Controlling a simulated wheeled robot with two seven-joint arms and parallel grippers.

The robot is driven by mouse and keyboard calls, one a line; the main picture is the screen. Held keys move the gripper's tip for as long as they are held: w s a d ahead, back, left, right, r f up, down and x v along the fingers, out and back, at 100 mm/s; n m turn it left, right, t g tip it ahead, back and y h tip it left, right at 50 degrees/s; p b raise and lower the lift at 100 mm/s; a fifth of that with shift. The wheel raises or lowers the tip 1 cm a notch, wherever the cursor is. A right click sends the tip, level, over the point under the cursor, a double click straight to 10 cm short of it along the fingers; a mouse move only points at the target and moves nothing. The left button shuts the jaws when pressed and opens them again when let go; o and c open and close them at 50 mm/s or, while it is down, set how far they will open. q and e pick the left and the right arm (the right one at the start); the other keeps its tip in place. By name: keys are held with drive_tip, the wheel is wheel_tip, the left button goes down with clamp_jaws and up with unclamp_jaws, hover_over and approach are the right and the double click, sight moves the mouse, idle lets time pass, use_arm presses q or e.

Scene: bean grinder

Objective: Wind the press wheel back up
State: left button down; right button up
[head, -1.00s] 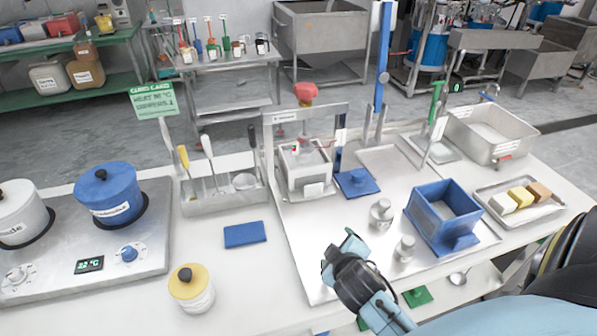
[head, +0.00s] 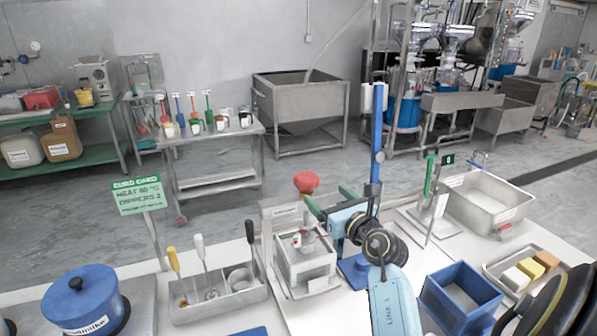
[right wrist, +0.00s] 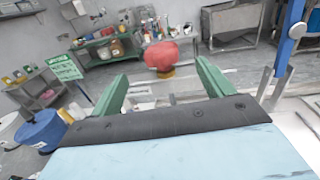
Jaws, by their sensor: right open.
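The press wheel is a red knob (head: 306,182) on top of the press frame (head: 283,215), left of centre in the head view. It also shows in the right wrist view as a red wheel (right wrist: 162,55) with a yellow part below it. My right gripper (head: 326,197) is open, its green fingers just right of the wheel in the head view. In the right wrist view the wheel appears in the gap between the open fingertips (right wrist: 160,72), apparently beyond them; contact cannot be told. The press's lower box (head: 305,265) is partly visible under the gripper. My left gripper is out of view.
A blue upright post (head: 377,130) stands close behind my right arm. A blue box (head: 460,300) and a steel basin (head: 490,200) are to the right. A utensil rack (head: 215,300) and blue pot (head: 85,305) are to the left.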

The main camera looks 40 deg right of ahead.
sight(301, 172)
drive_tip(key=x, duration=1.3)
drive_tip(key=shift+w, duration=0.1)
drive_tip(key=shift+c, duration=0.3)
